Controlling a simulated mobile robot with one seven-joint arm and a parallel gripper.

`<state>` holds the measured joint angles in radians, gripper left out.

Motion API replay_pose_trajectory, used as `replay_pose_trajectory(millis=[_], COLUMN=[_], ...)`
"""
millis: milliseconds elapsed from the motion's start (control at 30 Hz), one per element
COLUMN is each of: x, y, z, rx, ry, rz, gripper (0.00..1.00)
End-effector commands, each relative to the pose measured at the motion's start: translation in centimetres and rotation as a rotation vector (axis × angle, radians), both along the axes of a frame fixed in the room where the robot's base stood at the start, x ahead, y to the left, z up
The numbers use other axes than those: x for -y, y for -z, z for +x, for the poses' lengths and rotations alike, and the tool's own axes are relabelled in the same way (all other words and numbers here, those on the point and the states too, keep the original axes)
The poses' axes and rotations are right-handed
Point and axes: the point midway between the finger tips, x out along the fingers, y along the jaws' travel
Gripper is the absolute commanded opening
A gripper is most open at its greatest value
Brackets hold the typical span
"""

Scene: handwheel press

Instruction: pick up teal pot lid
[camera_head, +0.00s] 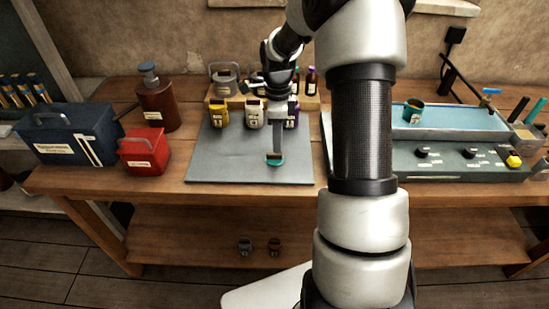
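A small teal lid (275,161) with a brownish knob or block on top shows over the grey mat (221,165), left of the picture's middle. My gripper (277,124) points down just above and behind the lid in the picture. I cannot tell whether the fingers touch the lid, and the finger gap is too small to make out. A teal pot (413,111) with a brown inside stands at the right, on the panel-fronted bench unit.
Yellow (219,115), white and purple jars stand behind my gripper, before a wooden rack. A red box (145,152), a blue case (68,135) and a brown pump bottle (158,104) stand left. The control panel (450,162) fills the right. The mat's front is clear.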

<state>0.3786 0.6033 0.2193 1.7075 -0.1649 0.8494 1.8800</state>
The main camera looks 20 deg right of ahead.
Motion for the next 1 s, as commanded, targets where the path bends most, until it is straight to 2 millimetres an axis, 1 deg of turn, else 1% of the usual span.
replay_pose_trajectory(millis=[133,333,433,533,733,900,933,1000], x=[-0.1,-0.6,-0.6,-0.6,-0.6,-0.6,-0.6,-0.6], y=[1.0,3.9,5.0,5.5,5.5,5.5,5.5,5.5], z=[0.1,0.7,0.7,0.7,0.7,0.7,0.7,0.7], rx=[-0.001,-0.002,-0.001,0.000,0.001,0.001,0.001,0.001], ry=[0.001,0.000,0.000,0.000,0.000,0.000,0.000,0.000], rz=[0.000,0.002,0.000,0.000,0.000,0.000,0.000,0.000], gripper=[0.33,0.33,0.33,0.33,0.33,0.04,0.00,0.00])
